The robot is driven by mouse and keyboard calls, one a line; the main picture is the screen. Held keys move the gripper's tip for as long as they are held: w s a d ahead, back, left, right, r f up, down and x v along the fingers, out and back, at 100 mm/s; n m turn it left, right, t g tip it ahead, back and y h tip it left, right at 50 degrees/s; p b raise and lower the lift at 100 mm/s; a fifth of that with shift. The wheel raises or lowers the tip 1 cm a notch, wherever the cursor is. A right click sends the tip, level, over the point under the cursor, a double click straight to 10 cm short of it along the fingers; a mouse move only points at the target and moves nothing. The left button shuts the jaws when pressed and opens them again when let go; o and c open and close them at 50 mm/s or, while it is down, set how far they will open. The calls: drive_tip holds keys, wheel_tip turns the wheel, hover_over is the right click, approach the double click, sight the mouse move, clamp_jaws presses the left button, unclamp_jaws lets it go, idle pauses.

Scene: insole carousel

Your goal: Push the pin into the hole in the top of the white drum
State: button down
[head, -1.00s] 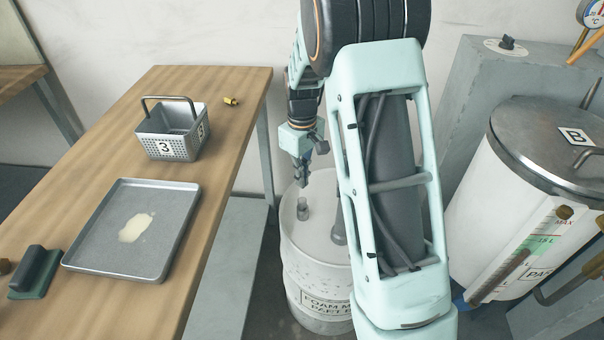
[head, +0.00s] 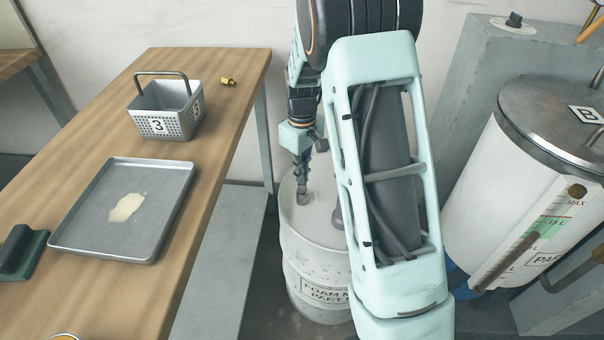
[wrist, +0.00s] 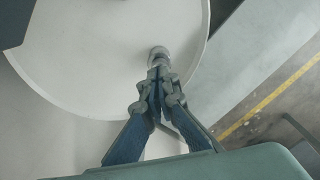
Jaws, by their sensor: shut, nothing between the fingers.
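The white drum (head: 312,262) stands on the floor beside the bench, with a label on its front. The pin (head: 303,198) is a short grey metal piece upright at the top of the drum. It also shows in the wrist view (wrist: 158,53), just beyond the fingertips. My gripper (head: 302,179) points down over the pin with its fingers shut and empty. In the wrist view the shut fingertips (wrist: 159,72) are at the pin's head; I cannot tell if they touch it. The hole is hidden under the pin.
A wooden bench (head: 222,98) on the left holds a metal tray (head: 85,238), a grey basket (head: 165,127) and a small brass fitting (head: 228,82). A large white tank (head: 480,220) stands at the right. My arm hides the drum's right side.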

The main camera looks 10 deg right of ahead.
drive_tip(key=shift+s+f, duration=0.1)
drive_tip(key=shift+f, duration=0.45)
